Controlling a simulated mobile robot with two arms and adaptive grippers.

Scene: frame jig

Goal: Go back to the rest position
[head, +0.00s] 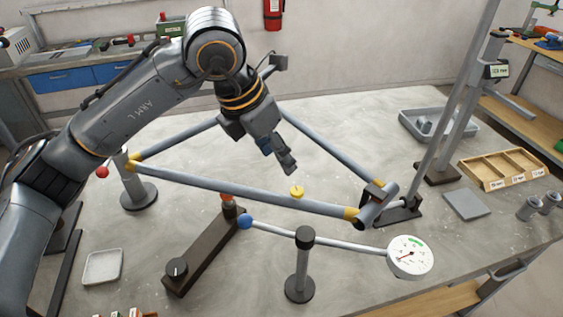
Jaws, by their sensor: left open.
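My left gripper (279,156) is open and empty. It hangs above the middle of the grey table, over the inside of a tube frame (240,191). The frame's grey tubes have yellow bands near their joints. My right gripper is not in view.
A dial gauge (410,257) on a rod and a post (300,265) stand in front of the frame. A dark bar fixture (204,250) lies left of them. A wooden tray (502,168) and a grey bin (438,124) sit at the right. A tall column (459,90) rises there.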

